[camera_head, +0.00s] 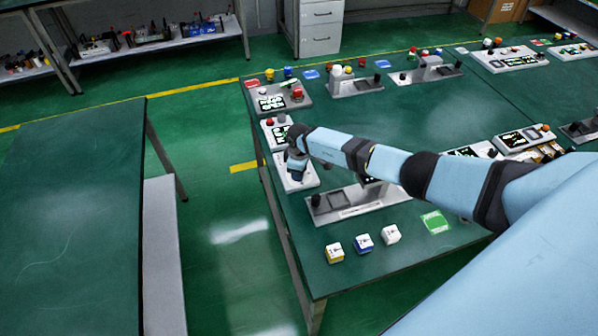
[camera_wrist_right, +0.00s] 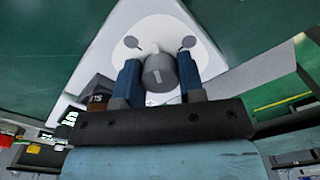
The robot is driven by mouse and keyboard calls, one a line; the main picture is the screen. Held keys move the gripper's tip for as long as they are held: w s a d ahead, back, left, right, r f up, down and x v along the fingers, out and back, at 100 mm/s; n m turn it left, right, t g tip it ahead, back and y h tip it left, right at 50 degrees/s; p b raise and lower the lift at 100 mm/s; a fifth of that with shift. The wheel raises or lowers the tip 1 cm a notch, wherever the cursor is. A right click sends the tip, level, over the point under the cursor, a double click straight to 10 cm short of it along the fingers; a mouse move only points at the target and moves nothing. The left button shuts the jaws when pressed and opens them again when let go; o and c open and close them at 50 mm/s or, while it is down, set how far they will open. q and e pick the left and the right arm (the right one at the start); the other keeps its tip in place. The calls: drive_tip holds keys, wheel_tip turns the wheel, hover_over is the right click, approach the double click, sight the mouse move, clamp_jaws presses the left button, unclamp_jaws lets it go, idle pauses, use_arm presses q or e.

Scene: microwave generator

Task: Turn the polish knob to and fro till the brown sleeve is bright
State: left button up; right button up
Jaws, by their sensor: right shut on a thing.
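My right gripper (camera_head: 297,168) reaches down over a white panel (camera_head: 301,184) at the left edge of the green table. In the right wrist view, its two blue fingers (camera_wrist_right: 158,68) are shut on a grey round knob (camera_wrist_right: 158,75) with a light mark, one finger on each side. The knob stands on the white plate (camera_wrist_right: 155,30), between two small grey round spots. A dark brown block with pale letters (camera_wrist_right: 97,93) is left of the fingers; I cannot tell whether it is the brown sleeve. My left gripper is not in view.
A grey device (camera_head: 345,203) stands just right of the gripper, with more control panels behind. A green-topped table (camera_head: 70,210) is across the aisle on the left.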

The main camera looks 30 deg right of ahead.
drive_tip(key=shift+w+a+r+n, duration=0.1)
drive_tip(key=shift+w+r+n, duration=0.05)
drive_tip(key=shift+n, duration=0.45)
drive_tip(key=n+b, duration=0.1)
drive_tip(key=n, duration=0.3)
drive_tip(key=shift+n, duration=0.9)
